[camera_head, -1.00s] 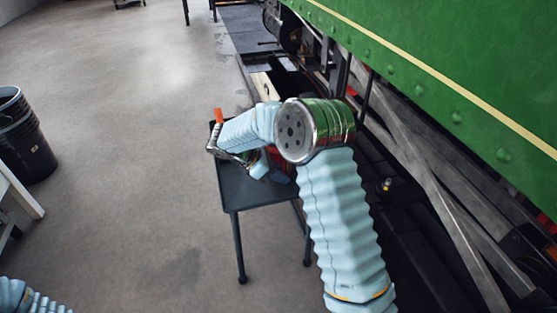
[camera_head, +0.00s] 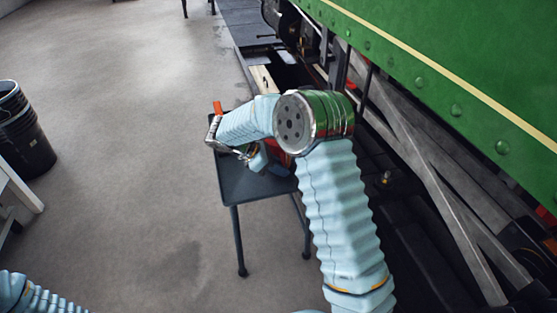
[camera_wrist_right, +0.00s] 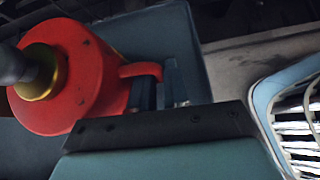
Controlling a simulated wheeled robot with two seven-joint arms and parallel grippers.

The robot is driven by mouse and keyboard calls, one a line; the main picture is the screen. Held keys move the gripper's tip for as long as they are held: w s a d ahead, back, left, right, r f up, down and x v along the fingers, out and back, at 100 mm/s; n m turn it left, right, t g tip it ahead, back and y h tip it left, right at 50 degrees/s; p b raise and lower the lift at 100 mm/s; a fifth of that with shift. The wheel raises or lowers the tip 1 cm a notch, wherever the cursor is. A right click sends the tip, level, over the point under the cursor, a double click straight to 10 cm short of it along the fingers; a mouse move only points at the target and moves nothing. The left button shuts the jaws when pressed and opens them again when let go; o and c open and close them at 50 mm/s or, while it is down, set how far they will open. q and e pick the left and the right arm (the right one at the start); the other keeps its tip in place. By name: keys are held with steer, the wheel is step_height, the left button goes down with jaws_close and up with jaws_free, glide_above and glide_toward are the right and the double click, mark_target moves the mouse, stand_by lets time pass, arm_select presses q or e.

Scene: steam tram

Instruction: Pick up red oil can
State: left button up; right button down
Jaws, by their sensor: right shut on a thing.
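The red oil can (camera_wrist_right: 92,92) fills the left of the right wrist view, with a brass-coloured collar and a dark spout pointing left. Its red handle (camera_wrist_right: 143,70) reaches to my right gripper's fingers (camera_wrist_right: 163,88), which are shut on it. In the head view a small red part of the can (camera_head: 281,156) shows beside my right gripper (camera_head: 266,158), over a small black table (camera_head: 245,188). My forearm hides most of the can there. I cannot tell whether the can touches the tabletop. My left gripper is out of view; only part of that arm shows at bottom left.
The green riveted tram side (camera_head: 440,70) runs along the right, with dark rods and beams below it. A stack of black buckets (camera_head: 22,130) stands at the left beside a white bench edge (camera_head: 20,188). The grey floor between is clear.

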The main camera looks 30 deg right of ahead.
steer(key=shift+r, duration=0.55)
steer(key=s+a+r+p, duration=0.1)
steer(key=s+a+r, duration=0.7)
steer(key=a+r, duration=0.3)
steer(key=shift+s+a+r, duration=0.15)
steer(key=shift+s+r, duration=0.05)
steer(key=shift+r, duration=0.25)
steer(key=c, duration=1.6)
jaws_free()
steer(key=shift+c, duration=0.2)
jaws_close()
